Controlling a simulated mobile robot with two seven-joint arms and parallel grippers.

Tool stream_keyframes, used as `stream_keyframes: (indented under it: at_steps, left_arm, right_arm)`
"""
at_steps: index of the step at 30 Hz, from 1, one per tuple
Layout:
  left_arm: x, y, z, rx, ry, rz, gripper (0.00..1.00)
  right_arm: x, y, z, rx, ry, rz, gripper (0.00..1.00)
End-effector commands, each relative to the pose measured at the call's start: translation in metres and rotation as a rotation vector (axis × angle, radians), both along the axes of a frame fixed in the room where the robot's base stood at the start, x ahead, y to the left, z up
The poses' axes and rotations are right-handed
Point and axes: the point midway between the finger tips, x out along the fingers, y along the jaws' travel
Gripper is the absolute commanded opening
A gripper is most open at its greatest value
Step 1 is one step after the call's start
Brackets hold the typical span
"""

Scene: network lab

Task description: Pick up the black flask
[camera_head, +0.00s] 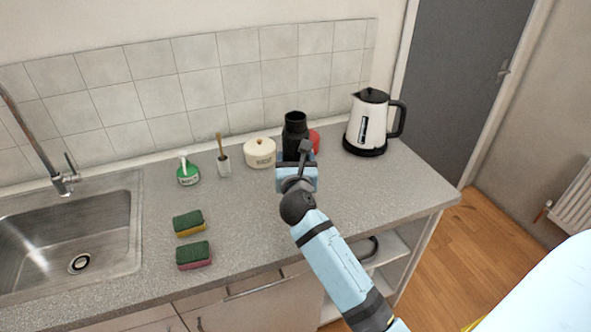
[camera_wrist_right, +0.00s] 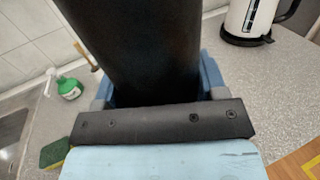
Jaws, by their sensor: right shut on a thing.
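The black flask (camera_head: 295,124) stands upright on the grey counter, towards the back, between a cream sugar pot and a kettle. My right gripper (camera_head: 299,158) reaches it from the front and is shut around its body. In the right wrist view the flask (camera_wrist_right: 140,45) fills the middle, between the two blue fingers of my right gripper (camera_wrist_right: 155,85). The gripper and wrist hide the lower part of the flask, so I cannot tell whether its base touches the counter. My left gripper is not in view.
A white and black kettle (camera_head: 371,123) stands right of the flask. A red object (camera_head: 314,140) is partly hidden just behind it. The sugar pot (camera_head: 260,153), a brush in a holder (camera_head: 223,160), a green bottle (camera_head: 188,172) and two sponges (camera_head: 188,223) are to the left, before the sink (camera_head: 125,235).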

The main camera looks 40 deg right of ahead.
Motion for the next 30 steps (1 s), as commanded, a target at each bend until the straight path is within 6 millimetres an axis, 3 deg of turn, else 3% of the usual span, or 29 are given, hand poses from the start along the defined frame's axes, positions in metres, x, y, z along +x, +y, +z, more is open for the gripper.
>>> stream_keyframes:
  at_steps: [3, 12, 30]
  left_arm:
    - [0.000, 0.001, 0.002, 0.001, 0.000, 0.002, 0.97]
    - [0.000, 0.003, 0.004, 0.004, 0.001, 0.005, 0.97]
    - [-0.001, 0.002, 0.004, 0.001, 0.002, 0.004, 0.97]
  right_arm:
    - [0.000, 0.000, 0.017, -0.002, -0.005, 0.000, 0.30]
    - [0.000, 0.000, 0.043, -0.001, -0.004, -0.001, 0.30]
    - [0.001, 0.001, 0.059, -0.002, -0.003, 0.004, 0.30]
